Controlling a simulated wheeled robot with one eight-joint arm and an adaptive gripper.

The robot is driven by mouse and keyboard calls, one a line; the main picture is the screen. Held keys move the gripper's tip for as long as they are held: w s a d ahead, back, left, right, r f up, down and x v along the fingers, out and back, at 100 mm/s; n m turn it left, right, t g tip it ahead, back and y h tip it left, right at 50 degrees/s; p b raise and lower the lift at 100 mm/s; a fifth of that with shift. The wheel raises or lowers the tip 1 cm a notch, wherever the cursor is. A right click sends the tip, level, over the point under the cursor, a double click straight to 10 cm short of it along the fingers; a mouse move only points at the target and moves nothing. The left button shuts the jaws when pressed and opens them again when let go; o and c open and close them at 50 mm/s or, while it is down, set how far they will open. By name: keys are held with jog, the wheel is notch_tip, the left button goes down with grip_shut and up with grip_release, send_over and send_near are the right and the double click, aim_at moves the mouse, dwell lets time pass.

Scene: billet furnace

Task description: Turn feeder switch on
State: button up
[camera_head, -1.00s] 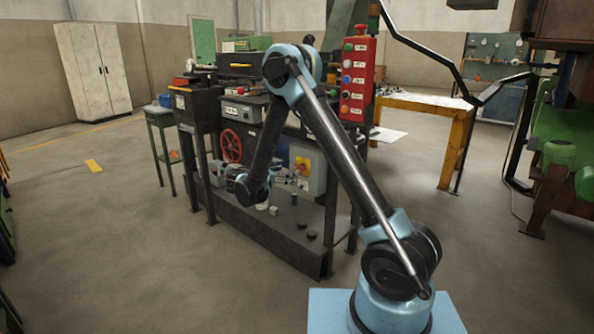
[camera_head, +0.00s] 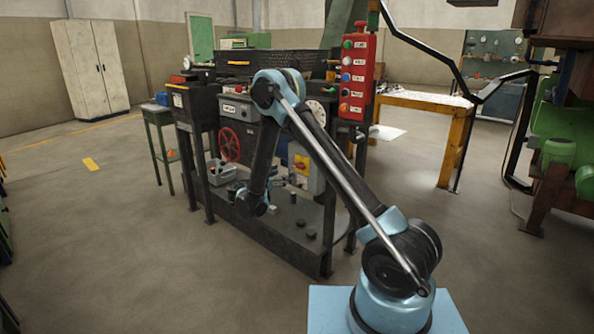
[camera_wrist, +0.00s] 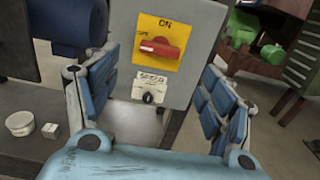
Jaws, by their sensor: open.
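A red rotary switch (camera_wrist: 157,46) sits on a yellow plate (camera_wrist: 177,29) on a grey box. ON is marked above it and what looks like OFF at its left; its handle lies roughly sideways. My gripper (camera_wrist: 160,76) is open and empty, with blue padded fingers on either side of the box in the wrist view. The switch appears between the fingers and beyond them, with no visible contact.
A SPEED label with a small black knob (camera_wrist: 148,98) is below the switch. A red button panel (camera_head: 356,78) hangs at the right of the machine. A red handwheel (camera_head: 229,144) is at its left. Small pieces (camera_wrist: 20,123) lie on the lower shelf.

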aim_at(297, 167)
jog(key=x, duration=0.9)
jog(key=shift+w+d, duration=0.25)
jog(key=shift+w, duration=0.05)
jog(key=c, duration=1.1)
